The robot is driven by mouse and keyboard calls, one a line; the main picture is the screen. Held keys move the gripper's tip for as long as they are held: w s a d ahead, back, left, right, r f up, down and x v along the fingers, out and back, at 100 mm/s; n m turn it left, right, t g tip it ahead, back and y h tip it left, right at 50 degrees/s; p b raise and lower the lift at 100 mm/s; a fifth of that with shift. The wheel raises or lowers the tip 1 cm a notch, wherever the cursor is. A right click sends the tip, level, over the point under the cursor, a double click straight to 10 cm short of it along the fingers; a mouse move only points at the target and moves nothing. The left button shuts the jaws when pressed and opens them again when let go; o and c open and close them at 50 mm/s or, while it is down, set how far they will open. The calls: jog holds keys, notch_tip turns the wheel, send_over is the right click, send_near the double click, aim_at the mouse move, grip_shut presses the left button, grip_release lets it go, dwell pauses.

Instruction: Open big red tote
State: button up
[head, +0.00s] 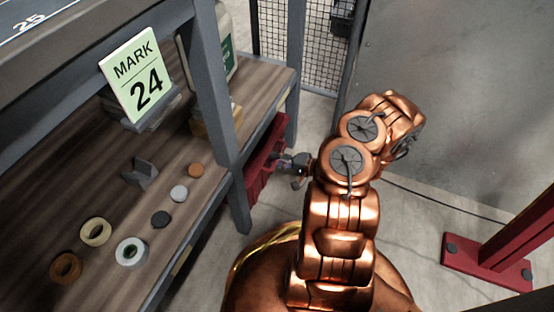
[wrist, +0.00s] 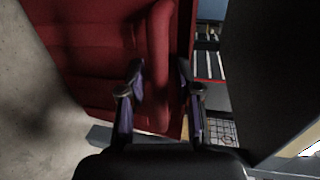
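The big red tote (head: 264,160) is under the shelf at its right end in the head view, partly hidden by the shelf post. In the wrist view a red ribbed panel of it (wrist: 95,60) fills the upper left, with a raised red edge on its right. My gripper (head: 284,162) is at the tote's right side. In the wrist view my gripper (wrist: 160,72) has its two fingers apart, with the red edge showing between and beyond them. I cannot tell whether either finger touches it. The tote's inside is not clearly visible.
The wooden shelf (head: 150,180) holds rings and discs, a grey block (head: 140,172) and a "MARK 24" sign (head: 139,75). A grey post (head: 218,90) stands beside the tote. A wire mesh panel (head: 315,45) is behind. A red stand (head: 490,262) is at right. Floor between is clear.

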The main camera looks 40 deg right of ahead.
grip_shut()
dwell(0.4)
